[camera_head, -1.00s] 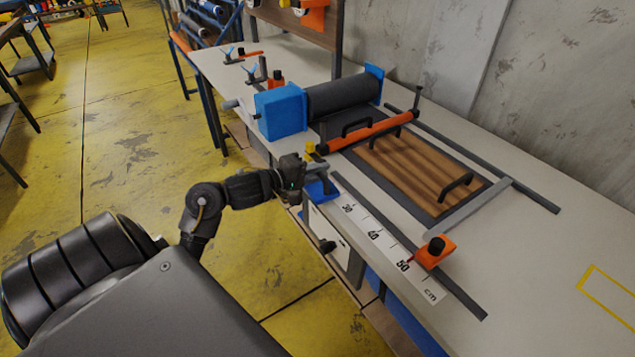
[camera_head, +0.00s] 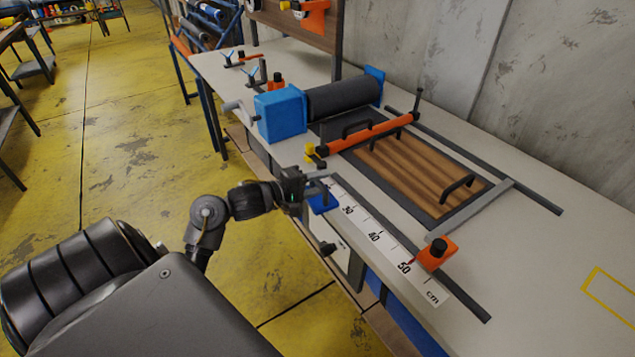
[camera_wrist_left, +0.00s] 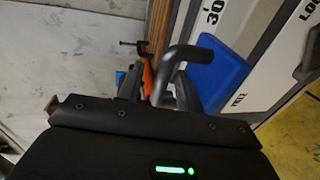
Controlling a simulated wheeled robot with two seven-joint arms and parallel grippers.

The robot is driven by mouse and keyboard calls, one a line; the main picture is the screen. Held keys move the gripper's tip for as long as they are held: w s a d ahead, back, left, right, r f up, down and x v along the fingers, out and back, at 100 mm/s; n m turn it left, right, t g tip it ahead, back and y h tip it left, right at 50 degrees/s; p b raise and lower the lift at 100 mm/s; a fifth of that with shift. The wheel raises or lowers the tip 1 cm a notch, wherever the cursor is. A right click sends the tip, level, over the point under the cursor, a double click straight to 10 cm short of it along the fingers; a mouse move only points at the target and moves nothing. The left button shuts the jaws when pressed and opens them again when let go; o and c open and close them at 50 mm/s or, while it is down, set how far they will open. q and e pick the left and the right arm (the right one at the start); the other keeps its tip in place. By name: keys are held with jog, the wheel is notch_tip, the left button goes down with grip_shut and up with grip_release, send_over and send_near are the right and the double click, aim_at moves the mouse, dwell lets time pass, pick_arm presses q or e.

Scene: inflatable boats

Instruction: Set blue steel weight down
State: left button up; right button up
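The blue steel weight (camera_head: 323,204) is at the bench's front edge, beside the low end of the printed scale. It also shows in the left wrist view as a blue block (camera_wrist_left: 218,76) with a bent grey handle (camera_wrist_left: 181,58). My left gripper (camera_head: 300,187) is at the handle and appears shut on it, though its fingers are partly hidden. I cannot tell whether the weight touches the bench or hangs just off its edge. My right gripper is not in view.
A printed scale (camera_head: 375,237) and dark rail run along the bench front, with an orange stop (camera_head: 437,254) near 50. A blue-ended roller (camera_head: 345,95) and a brown slatted board (camera_head: 420,172) stand behind. A yellow outlined area (camera_head: 610,297) at right is empty.

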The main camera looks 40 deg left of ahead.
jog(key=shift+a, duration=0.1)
